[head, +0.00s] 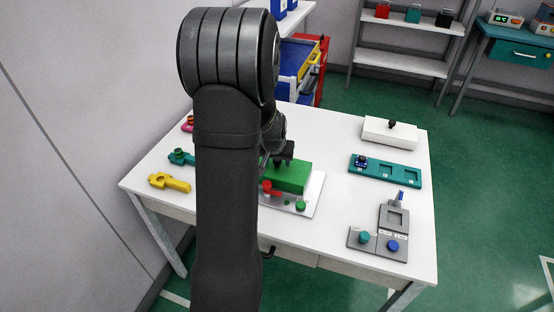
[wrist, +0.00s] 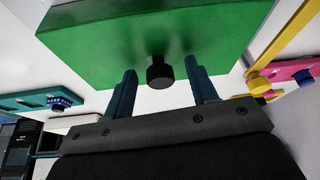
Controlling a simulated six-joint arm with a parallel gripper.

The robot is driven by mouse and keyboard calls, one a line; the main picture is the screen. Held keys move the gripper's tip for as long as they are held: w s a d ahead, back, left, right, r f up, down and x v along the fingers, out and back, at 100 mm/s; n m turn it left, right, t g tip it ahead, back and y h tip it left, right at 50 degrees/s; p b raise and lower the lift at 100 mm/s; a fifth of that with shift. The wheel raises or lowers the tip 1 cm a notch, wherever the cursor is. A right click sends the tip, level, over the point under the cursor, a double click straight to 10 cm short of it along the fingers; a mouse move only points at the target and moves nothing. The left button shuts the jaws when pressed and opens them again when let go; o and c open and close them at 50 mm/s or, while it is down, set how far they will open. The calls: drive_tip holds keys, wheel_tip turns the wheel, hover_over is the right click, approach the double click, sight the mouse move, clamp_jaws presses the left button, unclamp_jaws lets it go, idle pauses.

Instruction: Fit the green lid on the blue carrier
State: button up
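The green lid (head: 291,177) is a thick green slab over a white plate (head: 316,190) near the middle of the table, partly hidden by my arm. In the wrist view the green lid (wrist: 150,35) fills the top, with a dark knob (wrist: 160,73) at its near side. My gripper (head: 283,155) is at the lid in the head view. In the wrist view my gripper (wrist: 160,68) is open, its two fingers on either side of the knob with visible gaps. I cannot make out a blue carrier; it may be hidden.
Red (head: 270,188) and green (head: 300,205) pieces sit in front of the lid. To the right are a teal board (head: 400,172), a white block with a black knob (head: 388,134) and a grey fixture (head: 392,218). Yellow (head: 170,182) and teal (head: 181,157) parts lie left.

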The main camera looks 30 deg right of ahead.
drive_tip(key=v, duration=1.7)
drive_tip(key=shift+r, duration=0.25)
drive_tip(key=shift+f, duration=0.1)
drive_tip(key=x, duration=1.7)
drive_tip(key=shift+f, duration=0.15)
wheel_tip(320, 180, up, 10)
idle(2.7)
